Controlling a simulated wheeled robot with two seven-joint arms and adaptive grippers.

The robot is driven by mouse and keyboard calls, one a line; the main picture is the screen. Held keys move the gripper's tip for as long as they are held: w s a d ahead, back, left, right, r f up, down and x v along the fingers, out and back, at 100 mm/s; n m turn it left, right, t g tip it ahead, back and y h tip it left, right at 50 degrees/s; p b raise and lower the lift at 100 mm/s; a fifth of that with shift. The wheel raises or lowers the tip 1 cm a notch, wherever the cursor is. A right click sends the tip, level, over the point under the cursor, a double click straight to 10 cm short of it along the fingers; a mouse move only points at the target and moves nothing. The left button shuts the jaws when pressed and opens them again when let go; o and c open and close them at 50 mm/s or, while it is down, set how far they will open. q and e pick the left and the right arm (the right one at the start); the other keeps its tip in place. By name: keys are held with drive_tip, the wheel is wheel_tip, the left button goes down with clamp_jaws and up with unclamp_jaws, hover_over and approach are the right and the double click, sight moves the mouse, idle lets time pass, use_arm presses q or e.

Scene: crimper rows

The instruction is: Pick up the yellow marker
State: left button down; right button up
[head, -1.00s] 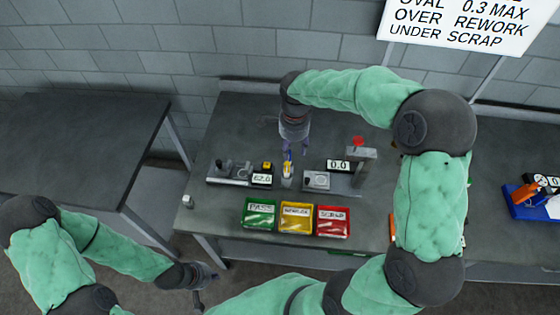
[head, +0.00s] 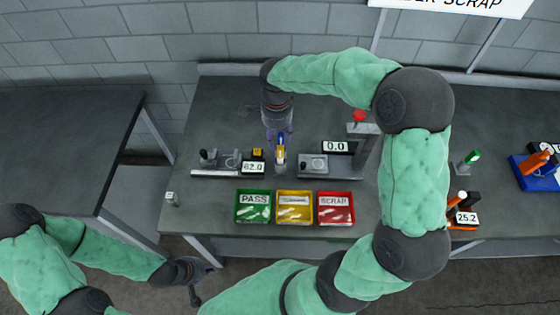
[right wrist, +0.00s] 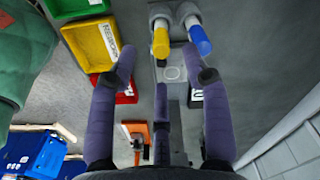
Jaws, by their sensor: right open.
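The yellow marker (right wrist: 160,42) stands in a grey holder, beside a blue marker (right wrist: 199,38) in the right wrist view. In the head view the yellow marker (head: 281,153) is just below my right gripper (head: 278,140), which partly hides the holder and the blue marker. My right gripper (right wrist: 167,70) is open and empty in the right wrist view. Its fingers point toward the markers, with the yellow one roughly between the fingertip directions and no contact visible. My left gripper (head: 202,282) is low at the left, away from the bench; its fingers are too small to judge.
Green PASS (head: 253,220), yellow (head: 294,222) and red SCRAP (head: 336,222) bins line the bench's front. A gauge reading 62.0 (head: 253,167) is left of the markers, and a press-like stand (head: 363,150) is right.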

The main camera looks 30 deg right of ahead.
sight(280, 155)
wheel_tip(280, 155, down, 6)
drive_tip(key=shift+r, duration=0.15)
drive_tip(key=f, duration=0.2)
drive_tip(key=d+f+b, duration=0.1)
drive_tip(key=f, duration=0.1)
drive_tip(key=shift+s, duration=0.25)
drive_tip(key=shift+f, duration=0.55)
drive_tip(key=shift+c, duration=0.3)
clamp_jaws()
